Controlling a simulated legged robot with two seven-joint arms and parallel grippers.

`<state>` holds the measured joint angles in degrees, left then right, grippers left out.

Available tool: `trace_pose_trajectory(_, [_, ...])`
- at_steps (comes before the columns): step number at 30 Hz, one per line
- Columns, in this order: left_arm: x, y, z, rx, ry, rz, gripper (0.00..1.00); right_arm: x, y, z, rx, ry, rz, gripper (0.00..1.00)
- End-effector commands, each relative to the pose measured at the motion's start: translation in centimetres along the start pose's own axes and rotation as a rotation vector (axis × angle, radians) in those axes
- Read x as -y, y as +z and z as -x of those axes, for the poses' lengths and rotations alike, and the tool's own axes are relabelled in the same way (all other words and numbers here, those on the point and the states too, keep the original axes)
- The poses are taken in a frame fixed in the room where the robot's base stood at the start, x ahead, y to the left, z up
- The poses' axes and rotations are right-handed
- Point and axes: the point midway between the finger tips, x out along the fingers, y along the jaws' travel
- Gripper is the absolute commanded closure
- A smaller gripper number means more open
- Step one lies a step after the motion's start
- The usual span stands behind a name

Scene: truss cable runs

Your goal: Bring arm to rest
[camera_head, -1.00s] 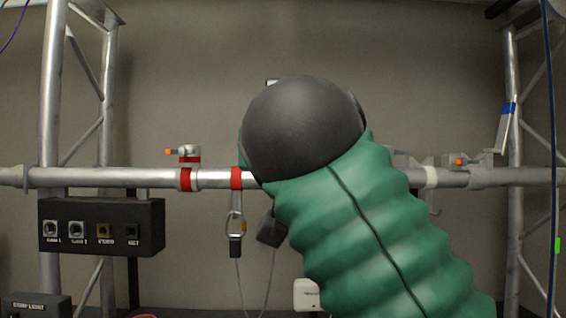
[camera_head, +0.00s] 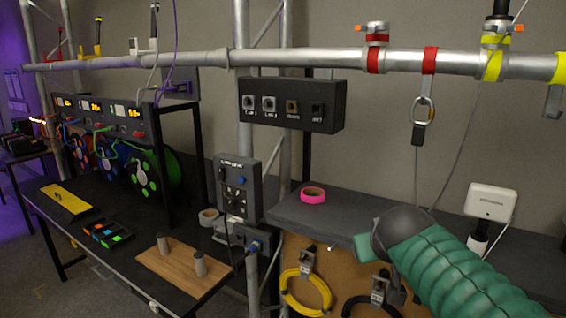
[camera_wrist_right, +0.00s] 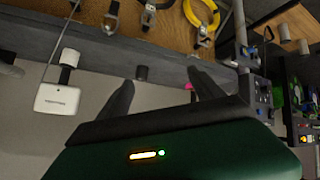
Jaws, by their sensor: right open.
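My right arm (camera_head: 450,265) comes in from the lower right in the head view, a ribbed green sleeve with a dark rounded joint. It is in front of the dark shelf and pegboard; its gripper cannot be made out there. In the right wrist view my right gripper (camera_wrist_right: 160,80) has its two dark fingers spread apart with nothing held between them. That view looks inverted, with the pegboard at the top. My left gripper is in neither view.
A metal truss pipe (camera_head: 300,62) with red and yellow bands crosses above. A black connector box (camera_head: 300,118) hangs below it. Pink tape (camera_head: 313,195) and a white device (camera_head: 491,200) are near the shelf (camera_head: 350,215). A yellow cable coil (camera_head: 305,310) hangs below. A cluttered workbench stands left.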

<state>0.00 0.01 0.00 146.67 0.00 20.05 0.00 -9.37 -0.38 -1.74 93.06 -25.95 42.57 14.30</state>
Motion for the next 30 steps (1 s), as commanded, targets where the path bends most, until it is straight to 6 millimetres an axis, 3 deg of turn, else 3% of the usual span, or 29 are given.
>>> trace_pose_trajectory(1, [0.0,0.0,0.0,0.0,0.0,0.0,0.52,1.1,4.0,-2.1,0.07,-0.035,0.008,0.24])
trace_pose_trajectory(3, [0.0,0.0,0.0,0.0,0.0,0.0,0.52,2.9,9.7,-4.5,0.163,-0.088,0.009,0.24])
trace_pose_trajectory(5, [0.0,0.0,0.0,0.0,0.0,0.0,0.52,4.2,15.0,-5.9,0.243,-0.13,0.001,0.24])
trace_pose_trajectory(6, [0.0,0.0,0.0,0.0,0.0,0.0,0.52,5.0,18.6,-6.5,0.296,-0.155,-0.007,0.24])
trace_pose_trajectory(9, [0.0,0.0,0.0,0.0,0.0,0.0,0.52,6.8,27.2,-6.9,0.421,-0.206,-0.041,0.24])
trace_pose_trajectory(13, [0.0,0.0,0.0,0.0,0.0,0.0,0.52,8.1,35.6,-5.8,0.54,-0.24,-0.089,0.24])
trace_pose_trajectory(15, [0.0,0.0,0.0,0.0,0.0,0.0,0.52,8.5,38.3,-5.2,0.577,-0.247,-0.106,0.24])
trace_pose_trajectory(18, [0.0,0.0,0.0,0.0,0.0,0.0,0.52,8.7,39.9,-4.8,0.601,-0.251,-0.117,0.24])
trace_pose_trajectory(30, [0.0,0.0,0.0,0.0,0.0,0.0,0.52,8.8,39.9,-4.8,0.603,-0.251,-0.117,0.24])
